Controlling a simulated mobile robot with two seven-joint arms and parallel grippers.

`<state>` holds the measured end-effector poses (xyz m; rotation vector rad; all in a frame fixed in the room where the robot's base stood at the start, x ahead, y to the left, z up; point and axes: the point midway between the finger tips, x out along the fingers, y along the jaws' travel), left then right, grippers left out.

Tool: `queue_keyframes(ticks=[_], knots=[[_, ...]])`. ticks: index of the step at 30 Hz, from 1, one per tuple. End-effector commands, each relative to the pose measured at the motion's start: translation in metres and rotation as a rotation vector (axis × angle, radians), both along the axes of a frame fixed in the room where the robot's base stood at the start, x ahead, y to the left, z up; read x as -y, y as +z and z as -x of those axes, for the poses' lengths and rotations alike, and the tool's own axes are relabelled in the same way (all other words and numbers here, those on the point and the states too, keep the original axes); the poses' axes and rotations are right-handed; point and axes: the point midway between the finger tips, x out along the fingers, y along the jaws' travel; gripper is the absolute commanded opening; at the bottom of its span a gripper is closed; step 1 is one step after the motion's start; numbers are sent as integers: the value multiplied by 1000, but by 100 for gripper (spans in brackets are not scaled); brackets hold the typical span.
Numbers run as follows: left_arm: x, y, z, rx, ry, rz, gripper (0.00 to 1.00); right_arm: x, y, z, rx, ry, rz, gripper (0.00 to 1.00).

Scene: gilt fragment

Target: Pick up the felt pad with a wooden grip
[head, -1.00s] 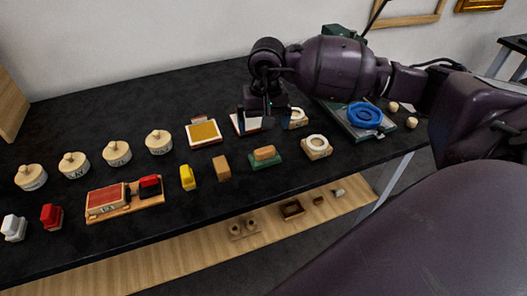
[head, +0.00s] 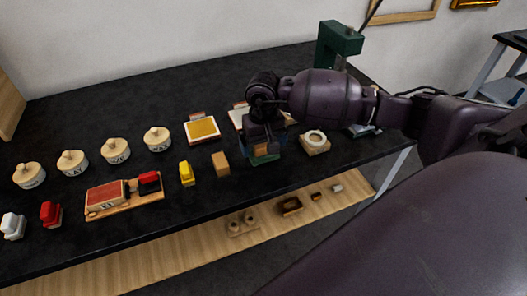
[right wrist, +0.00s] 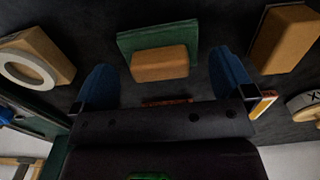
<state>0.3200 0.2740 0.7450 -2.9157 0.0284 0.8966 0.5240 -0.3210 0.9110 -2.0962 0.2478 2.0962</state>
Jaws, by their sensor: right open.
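The felt pad with a wooden grip is a green pad (right wrist: 125,44) with a tan wooden block (right wrist: 160,64) on top. It lies on the black table, and in the head view its green edge (head: 264,161) shows below my right gripper (head: 263,143), which hides most of it. In the right wrist view my right gripper (right wrist: 163,58) is open, its two blue fingers apart. The wooden grip appears between the fingers, with nothing held. I cannot tell how much height is left between the fingertips and the pad. My left gripper is not in view.
A tan block (head: 221,164) stands left of the pad. A wooden block with a white ring (head: 315,142) stands to its right. A yellow piece (head: 186,173), a framed yellow panel (head: 202,130) and several lidded pots (head: 116,150) stand further left. A wooden shelf (head: 180,242) runs below.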

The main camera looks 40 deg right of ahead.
Motion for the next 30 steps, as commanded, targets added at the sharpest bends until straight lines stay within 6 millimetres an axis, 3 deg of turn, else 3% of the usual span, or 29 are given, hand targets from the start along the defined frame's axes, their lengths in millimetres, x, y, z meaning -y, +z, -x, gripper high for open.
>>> queue_keyframes(ticks=[6,14,22,30], knots=[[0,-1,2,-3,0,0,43,0,-23,0,-1,-1,1,100],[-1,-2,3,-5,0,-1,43,0,-25,0,0,0,1,100],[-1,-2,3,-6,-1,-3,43,0,-25,0,0,0,1,62],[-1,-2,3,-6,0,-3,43,0,-23,-1,1,0,1,62]])
